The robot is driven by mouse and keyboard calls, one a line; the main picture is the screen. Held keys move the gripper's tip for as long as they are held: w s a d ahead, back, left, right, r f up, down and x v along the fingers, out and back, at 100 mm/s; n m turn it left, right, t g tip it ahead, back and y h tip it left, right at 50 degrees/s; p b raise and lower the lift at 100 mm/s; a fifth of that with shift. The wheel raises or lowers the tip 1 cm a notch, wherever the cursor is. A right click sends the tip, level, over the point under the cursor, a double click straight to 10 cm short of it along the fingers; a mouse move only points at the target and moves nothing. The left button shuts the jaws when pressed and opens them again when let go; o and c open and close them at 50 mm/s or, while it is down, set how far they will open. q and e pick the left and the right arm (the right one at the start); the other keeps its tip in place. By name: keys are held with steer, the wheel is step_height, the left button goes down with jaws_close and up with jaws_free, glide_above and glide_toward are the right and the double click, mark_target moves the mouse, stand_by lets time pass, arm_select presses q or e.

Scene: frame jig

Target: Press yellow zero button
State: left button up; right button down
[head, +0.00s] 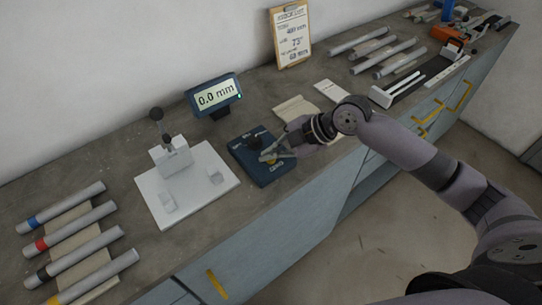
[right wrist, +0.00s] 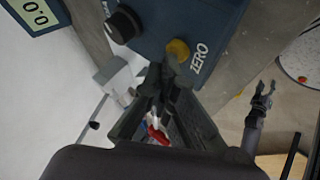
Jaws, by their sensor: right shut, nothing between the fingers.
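The yellow zero button (right wrist: 178,50) sits on a dark blue box (head: 246,146), beside the printed word ZERO. In the right wrist view the blue box (right wrist: 200,18) also carries a black knob (right wrist: 124,24). My right gripper (head: 270,155) is shut and empty, low over the box. In the right wrist view its fingertips (right wrist: 164,72) are right at the button's edge; I cannot tell whether they touch it. The display (head: 214,95) reads 0.0 mm. My left gripper (right wrist: 262,98) shows small at the right of the right wrist view, its fingers apart, away from the box.
A white plate fixture (head: 222,190) stands left of the box. Several grey tubes with coloured bands (head: 65,215) lie at the far left. A clipboard (head: 291,35) leans on the wall. More tubes (head: 385,55) and a black and white rail (head: 425,82) lie to the right.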

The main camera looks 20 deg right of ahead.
mark_target(271, 161)
steer(key=shift+r+p, duration=0.45)
steer(key=shift+r, duration=0.25)
step_height(271, 161, up, 5)
steer(key=p, duration=0.4)
steer(key=shift+r, duration=0.1)
stand_by(0.5)
